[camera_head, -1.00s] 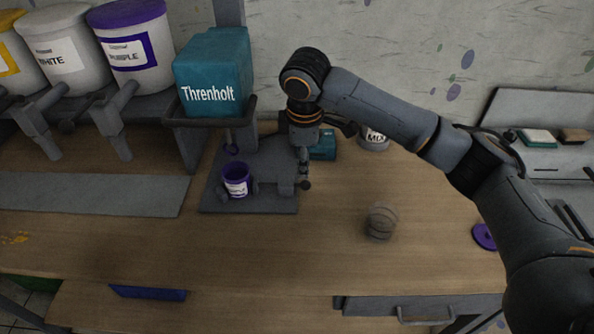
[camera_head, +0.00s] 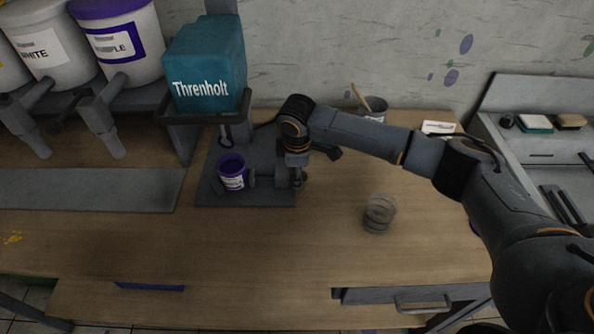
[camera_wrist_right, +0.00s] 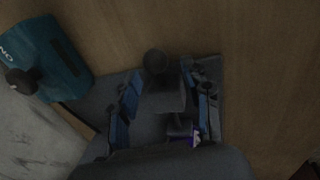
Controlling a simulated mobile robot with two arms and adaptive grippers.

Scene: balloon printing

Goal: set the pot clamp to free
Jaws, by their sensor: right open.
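The pot clamp (camera_head: 283,176) sits on a dark grey base plate (camera_head: 245,194) under the teal Threnholt machine (camera_head: 205,65). Its pads stand on both sides of a small purple pot (camera_head: 232,173); I cannot tell whether they press on it. My right gripper (camera_head: 297,178) points down at the clamp's right end, partly hidden by its own wrist. In the right wrist view, the open gripper (camera_wrist_right: 163,92) has its fingers on either side of the clamp's grey block and round dark knob (camera_wrist_right: 155,62). The purple pot is mostly hidden there. My left gripper is out of view.
A clear jar (camera_head: 379,213) stands on the wooden bench to the right. A can with a stick (camera_head: 374,106) is behind my right arm. Paint buckets (camera_head: 118,40) stand at the upper left. A teal box (camera_wrist_right: 42,58) lies near the gripper.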

